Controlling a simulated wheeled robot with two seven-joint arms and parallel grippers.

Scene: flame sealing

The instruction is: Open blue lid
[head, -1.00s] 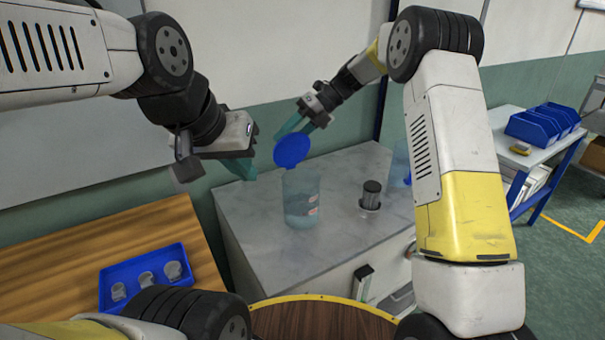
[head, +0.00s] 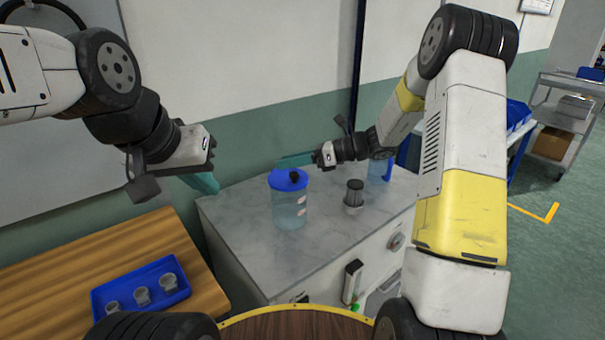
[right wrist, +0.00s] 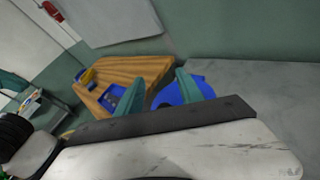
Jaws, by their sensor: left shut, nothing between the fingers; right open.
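A clear container (head: 290,210) stands upright on the grey worktop. Its round blue lid (head: 285,183) lies flat across its top, with a small dark knob on it. My right gripper (head: 296,160) is open just behind and above the lid, its teal fingers partly hidden. In the right wrist view the two fingers (right wrist: 160,95) are spread, with the blue lid (right wrist: 200,86) beyond one fingertip. I cannot tell whether a finger touches it. My left gripper (head: 205,183) is shut and empty, to the left of the container, apart from it.
A dark-topped cylinder (head: 354,195) stands right of the container. Another clear blue-topped container (head: 379,170) is partly hidden behind my right arm. A blue tray (head: 107,301) with several small cups lies on the wooden table (head: 130,250). The front worktop is clear.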

